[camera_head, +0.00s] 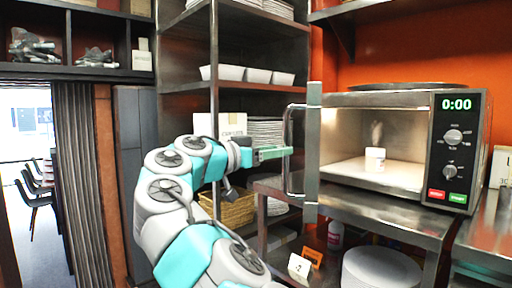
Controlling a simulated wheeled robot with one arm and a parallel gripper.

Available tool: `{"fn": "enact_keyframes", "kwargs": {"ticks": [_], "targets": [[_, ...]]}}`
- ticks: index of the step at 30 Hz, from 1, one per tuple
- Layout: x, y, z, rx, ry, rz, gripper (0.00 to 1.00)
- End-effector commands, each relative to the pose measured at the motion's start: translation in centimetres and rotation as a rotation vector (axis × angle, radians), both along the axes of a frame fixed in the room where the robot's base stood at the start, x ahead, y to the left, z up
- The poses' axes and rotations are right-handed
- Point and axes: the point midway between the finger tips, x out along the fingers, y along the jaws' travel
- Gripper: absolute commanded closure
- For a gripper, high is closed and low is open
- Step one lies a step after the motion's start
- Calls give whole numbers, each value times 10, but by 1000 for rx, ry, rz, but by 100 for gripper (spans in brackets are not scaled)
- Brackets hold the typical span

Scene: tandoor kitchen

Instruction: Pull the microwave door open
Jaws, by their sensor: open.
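The microwave (465,110) stands on a metal table at the right. Its door (313,150) is swung open toward me at the left side and shows almost edge-on. The door's long vertical handle (288,170) is on the left face of the door. A white cup (375,160) stands inside the lit cavity. My gripper (284,152) is open, left of the door with its fingertips at the handle's upper half. I cannot tell whether the fingers touch the handle.
A metal shelf with white containers (258,75) and stacked plates (266,132) stands behind my arm. The metal table (390,210) carries the microwave. White plates (380,270), a bottle (335,233) and small cards (299,265) are below it. A doorway opens at far left.

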Motion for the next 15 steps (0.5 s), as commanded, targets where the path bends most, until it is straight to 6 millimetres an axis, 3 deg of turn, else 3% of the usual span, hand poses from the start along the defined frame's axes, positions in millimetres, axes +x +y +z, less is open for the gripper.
{"fn": "enact_keyframes", "kwargs": {"ticks": [15], "targets": [[-5,33,0,6,2,6,48]]}}
